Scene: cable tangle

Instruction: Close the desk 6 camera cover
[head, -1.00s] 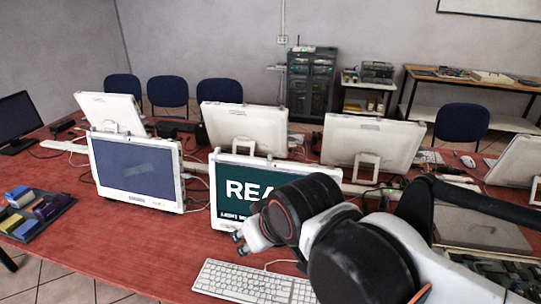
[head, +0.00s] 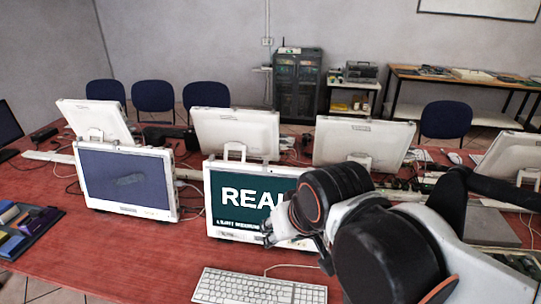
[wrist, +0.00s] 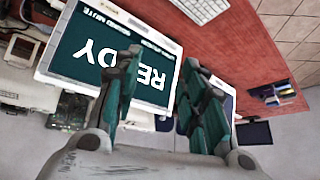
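A white-framed monitor (head: 225,228) with a dark green screen and large white letters stands on the red desk. In the wrist view the same monitor (wrist: 75,60) appears upside down, its letters reading READY. No camera cover can be made out on it; its upper edge is partly behind my fingers in the wrist view. My gripper (head: 268,232) is in front of the lower right part of this screen in the head view. In the wrist view my gripper (wrist: 162,60) has its two green-padded fingers apart, with nothing held between them.
A second white monitor (head: 125,180) with a blue-grey screen stands to the left. White monitors seen from behind, such as this one (head: 237,130), line the far side. A white keyboard (head: 258,287) lies in front. A dark tray (head: 35,235) of coloured boxes sits at left.

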